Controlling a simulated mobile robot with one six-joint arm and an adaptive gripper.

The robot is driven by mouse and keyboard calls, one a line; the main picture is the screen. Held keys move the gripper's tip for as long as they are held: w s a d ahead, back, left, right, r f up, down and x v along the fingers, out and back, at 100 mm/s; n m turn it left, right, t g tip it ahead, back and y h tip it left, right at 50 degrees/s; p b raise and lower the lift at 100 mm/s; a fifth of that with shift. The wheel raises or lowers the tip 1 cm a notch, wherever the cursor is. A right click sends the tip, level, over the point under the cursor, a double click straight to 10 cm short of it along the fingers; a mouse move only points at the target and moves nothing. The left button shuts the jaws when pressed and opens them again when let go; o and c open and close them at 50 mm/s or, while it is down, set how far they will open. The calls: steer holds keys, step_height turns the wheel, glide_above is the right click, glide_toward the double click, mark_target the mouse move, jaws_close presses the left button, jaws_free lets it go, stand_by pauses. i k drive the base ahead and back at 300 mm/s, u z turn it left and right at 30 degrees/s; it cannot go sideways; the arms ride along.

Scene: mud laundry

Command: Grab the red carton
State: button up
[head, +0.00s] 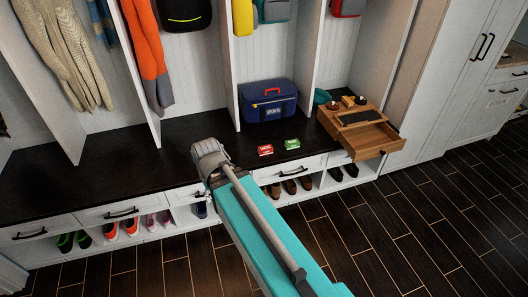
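The red carton (265,150) is a small red box with white lettering. It lies on the dark bench top (100,168), in front of the blue bag. A similar green carton (292,144) lies just to its right, with a small gap between them. My arm reaches up from the bottom of the head view, and its grey end (209,158) is left of the red carton and apart from it. The gripper's fingers are hidden behind the arm's end, so I cannot tell whether they are open or shut.
A blue bag (268,103) with a red handle stands behind the cartons. A wooden box (362,128) with an open drawer sits at the right end of the bench. Upright dividers (232,60) split the cubbies. The bench is clear on the left.

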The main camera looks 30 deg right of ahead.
mark_target(266, 150)
steer(key=z, duration=0.05)
steer(key=i, duration=0.9)
steer(key=u, duration=0.05)
